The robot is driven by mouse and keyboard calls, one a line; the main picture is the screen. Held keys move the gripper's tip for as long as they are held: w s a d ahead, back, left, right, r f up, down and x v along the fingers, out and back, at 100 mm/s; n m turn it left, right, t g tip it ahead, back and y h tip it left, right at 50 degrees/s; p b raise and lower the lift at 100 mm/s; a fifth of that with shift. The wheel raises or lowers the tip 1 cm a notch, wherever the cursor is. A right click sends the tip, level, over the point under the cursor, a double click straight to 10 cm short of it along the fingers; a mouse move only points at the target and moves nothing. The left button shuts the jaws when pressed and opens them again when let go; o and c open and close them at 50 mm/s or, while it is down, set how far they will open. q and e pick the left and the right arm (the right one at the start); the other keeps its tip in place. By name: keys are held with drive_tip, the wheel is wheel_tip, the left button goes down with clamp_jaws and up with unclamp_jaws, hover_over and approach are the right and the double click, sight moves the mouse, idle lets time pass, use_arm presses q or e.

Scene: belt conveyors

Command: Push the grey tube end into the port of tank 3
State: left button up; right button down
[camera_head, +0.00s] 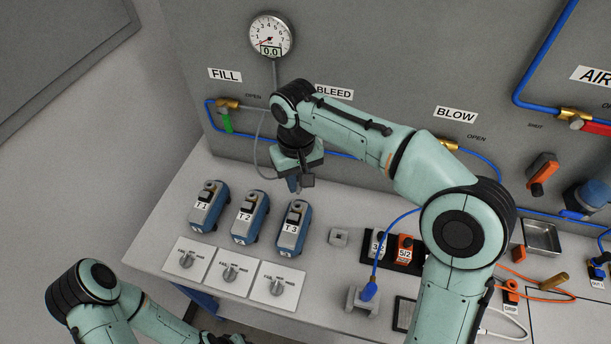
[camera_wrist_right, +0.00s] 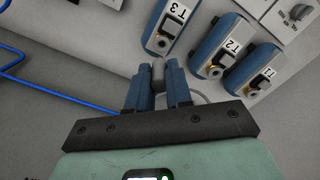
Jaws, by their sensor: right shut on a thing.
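Tank 3 (camera_head: 292,230) is a blue and white unit marked T3, the rightmost of three on the bench. It also shows at the top of the right wrist view (camera_wrist_right: 168,30), with its round port (camera_wrist_right: 162,43) facing the gripper. My right gripper (camera_head: 295,186) is just above and behind tank 3. In the wrist view its blue fingers are shut on the grey tube end (camera_wrist_right: 158,74). The tube end appears apart from the port, though the depth gap is hard to judge. The grey tube (camera_head: 257,152) loops up behind my wrist. My left gripper (camera_head: 226,339) is at the bottom edge, its fingers unclear.
Tanks T1 (camera_head: 207,207) and T2 (camera_head: 249,218) stand left of tank 3. Knob panels (camera_head: 276,288) lie in front. The grey back panel (camera_head: 350,50) carries a gauge (camera_head: 270,36) and blue piping.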

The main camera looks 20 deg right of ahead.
use_arm(q)
drive_tip(key=shift+r, duration=0.1)
use_arm(e)
drive_tip(key=shift+w+a+f, duration=0.1)
drive_tip(key=shift+w+a, duration=0.05)
drive_tip(key=shift+f, duration=0.1)
drive_tip(key=shift+f+b, duration=0.9)
drive_tip(key=shift+f, duration=1.2)
use_arm(q)
drive_tip(key=shift+s+f, duration=0.95)
drive_tip(key=shift+f, duration=0.25)
drive_tip(key=shift+w+r, duration=0.15)
drive_tip(key=shift+r, duration=0.1)
use_arm(e)
drive_tip(key=shift+f, duration=0.2)
drive_tip(key=shift+f, duration=0.3)
